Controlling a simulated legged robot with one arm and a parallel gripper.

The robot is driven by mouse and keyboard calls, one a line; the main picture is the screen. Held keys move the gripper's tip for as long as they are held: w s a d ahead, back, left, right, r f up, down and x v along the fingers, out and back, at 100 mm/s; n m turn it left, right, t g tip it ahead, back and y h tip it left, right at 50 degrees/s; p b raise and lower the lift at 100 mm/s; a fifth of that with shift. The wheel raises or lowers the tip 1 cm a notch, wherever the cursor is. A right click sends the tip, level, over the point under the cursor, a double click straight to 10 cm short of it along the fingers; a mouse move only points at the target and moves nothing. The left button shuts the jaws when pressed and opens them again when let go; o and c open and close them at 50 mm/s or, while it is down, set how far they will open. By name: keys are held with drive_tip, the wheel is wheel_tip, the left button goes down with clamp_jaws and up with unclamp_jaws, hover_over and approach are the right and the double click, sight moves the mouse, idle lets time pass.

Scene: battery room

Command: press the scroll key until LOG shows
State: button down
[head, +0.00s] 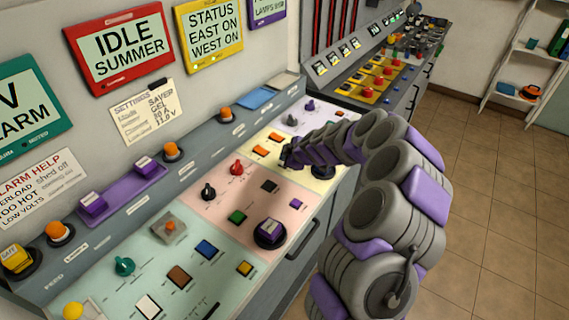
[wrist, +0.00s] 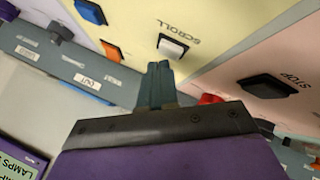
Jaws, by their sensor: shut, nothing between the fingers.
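The scroll key (wrist: 172,47) is a white key in a dark frame, on the cream-yellow panel (wrist: 225,15), with SCROLL printed beside it. My gripper (wrist: 159,68) is shut and empty, its fingertips close beside the key in the picture; whether they touch it I cannot tell. The yellow display (head: 209,35) on the wall reads STATUS, EAST ON, WEST ON. The red display (head: 119,48) reads IDLE SUMMER. I see no LOG on the readable displays.
A black STOP key (wrist: 266,86) sits on the pink panel beside the yellow one. A green panel (head: 130,290) lies nearer. Tiled floor (head: 500,190) is clear at right.

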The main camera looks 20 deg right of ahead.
drive_tip(key=shift+f, duration=0.45)
idle(0.5)
idle(0.3)
drive_tip(key=shift+r, duration=0.85)
drive_tip(key=shift+r+p, duration=0.6)
drive_tip(key=shift+r, duration=1.95)
